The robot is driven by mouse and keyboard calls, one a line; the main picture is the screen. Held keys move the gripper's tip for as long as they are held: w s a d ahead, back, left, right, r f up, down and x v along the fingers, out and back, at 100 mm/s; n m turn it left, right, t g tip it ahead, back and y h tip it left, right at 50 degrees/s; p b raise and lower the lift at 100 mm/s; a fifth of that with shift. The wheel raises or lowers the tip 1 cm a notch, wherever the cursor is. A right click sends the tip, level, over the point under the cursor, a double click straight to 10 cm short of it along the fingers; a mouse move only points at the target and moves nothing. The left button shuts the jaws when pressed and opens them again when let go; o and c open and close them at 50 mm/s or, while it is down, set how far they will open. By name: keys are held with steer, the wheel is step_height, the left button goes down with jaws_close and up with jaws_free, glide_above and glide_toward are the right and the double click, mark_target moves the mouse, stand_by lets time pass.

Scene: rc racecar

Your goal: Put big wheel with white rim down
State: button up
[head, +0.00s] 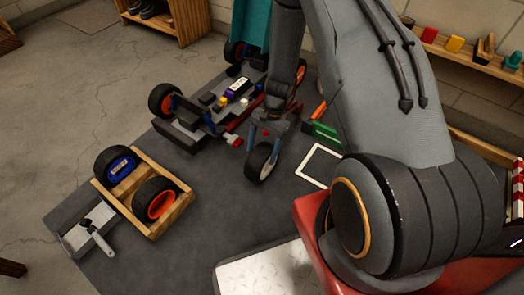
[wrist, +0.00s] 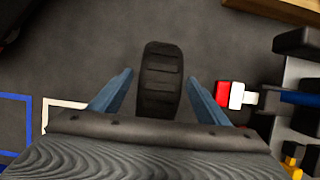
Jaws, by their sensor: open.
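The big wheel with the white rim (head: 260,162) stands upright on the dark mat, left of the white outlined square (head: 318,165) in the head view. My gripper (head: 267,134) is right above it, pointing down. In the wrist view the black wheel tread (wrist: 160,80) sits between the two blue fingers of my gripper (wrist: 160,95). The fingers are open, with a visible gap on both sides of the wheel. The wheel's rim is hidden in the wrist view. Part of the white outline (wrist: 62,103) shows left of the fingers there.
The racecar chassis (head: 215,115) with orange-rimmed wheels lies behind my gripper. Its red and white end piece (wrist: 236,94) is close to the right finger. A wooden crate (head: 140,222) with wheels stands at left. The mat between crate and wheel is clear.

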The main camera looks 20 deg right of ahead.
steer(key=p+v, duration=0.5)
steer(key=v, duration=0.7)
steer(key=a+r+n+h, duration=0.1)
steer(key=a+r+n, duration=0.3)
steer(key=a+r, duration=0.6)
steer(key=s+a+r+n+t, duration=0.1)
steer(key=s+a+r+n, duration=0.1)
steer(key=s+a+r, duration=0.35)
steer(key=s+a+r+n, duration=0.2)
steer(key=a+r, duration=0.1)
steer(key=r, duration=0.5)
steer(key=s+a+r+n+t, duration=0.1)
steer(key=s+a+r+n, duration=0.2)
steer(key=s, duration=0.7)
steer(key=s+a+r+n, duration=0.3)
steer(key=s+r+n, duration=0.2)
steer(key=s+r, duration=0.3)
steer(key=shift+s+r+n+t+h, duration=0.15)
steer(key=shift+s+n+t+h, duration=0.25)
steer(key=shift+s, duration=0.8)
